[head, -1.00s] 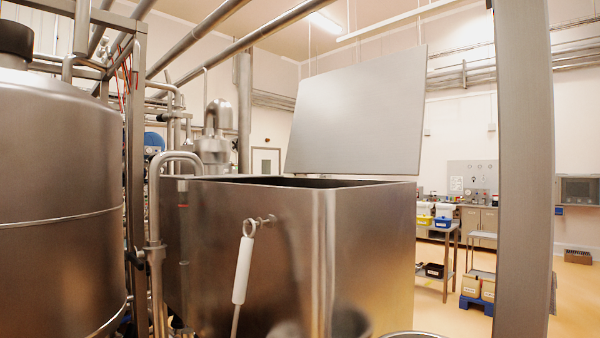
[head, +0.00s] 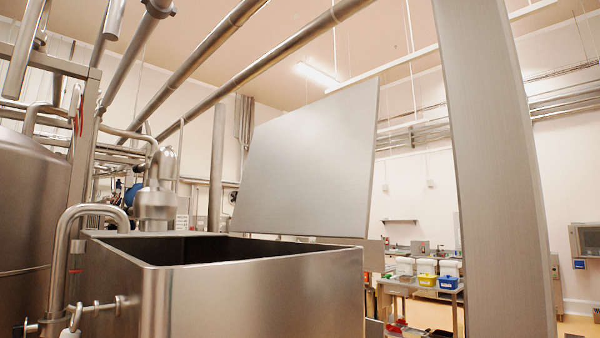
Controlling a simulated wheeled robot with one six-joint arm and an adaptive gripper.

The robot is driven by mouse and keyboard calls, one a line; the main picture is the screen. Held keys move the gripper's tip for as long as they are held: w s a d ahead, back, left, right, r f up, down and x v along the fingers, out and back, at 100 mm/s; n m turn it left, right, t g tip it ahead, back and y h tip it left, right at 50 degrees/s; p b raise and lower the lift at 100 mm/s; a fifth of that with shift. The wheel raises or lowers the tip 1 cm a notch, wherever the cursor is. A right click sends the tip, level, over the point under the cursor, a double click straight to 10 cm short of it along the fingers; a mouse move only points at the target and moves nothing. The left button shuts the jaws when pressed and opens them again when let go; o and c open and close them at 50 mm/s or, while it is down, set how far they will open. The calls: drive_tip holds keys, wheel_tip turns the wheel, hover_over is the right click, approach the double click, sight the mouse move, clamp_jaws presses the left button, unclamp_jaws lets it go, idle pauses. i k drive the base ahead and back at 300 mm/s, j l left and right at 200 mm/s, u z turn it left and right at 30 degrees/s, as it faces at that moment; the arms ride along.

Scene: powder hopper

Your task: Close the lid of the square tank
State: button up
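The square tank (head: 265,290) is a brushed steel box in the lower middle of the head view. Its top is open and the dark inside shows past the near rim. Its lid (head: 307,163) is a flat grey steel panel that stands raised at the tank's far side, leaning back a little. The lid's lower edge is by the tank's back rim; the hinge itself is not clear. My gripper is not in view.
A steel column (head: 492,170) stands at the right. A bent pipe (head: 65,255) rises at the tank's left, by a round vessel (head: 25,205). Pipes (head: 225,35) cross overhead. A table with yellow and white tubs (head: 427,280) stands behind at right.

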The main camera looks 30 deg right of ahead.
sight(309, 170)
drive_tip(key=l+u, duration=0.25)
drive_tip(key=l, duration=0.65)
drive_tip(key=l+u, duration=0.25)
drive_tip(key=l, duration=0.65)
drive_tip(key=l+u, duration=0.25)
drive_tip(key=l, duration=0.6)
drive_tip(key=l+u, duration=0.2)
drive_tip(key=l, duration=0.65)
drive_tip(key=l+u, duration=0.2)
drive_tip(key=l, duration=0.7)
drive_tip(key=k+l+u, duration=0.2)
drive_tip(key=l, duration=0.65)
drive_tip(key=i, duration=0.15)
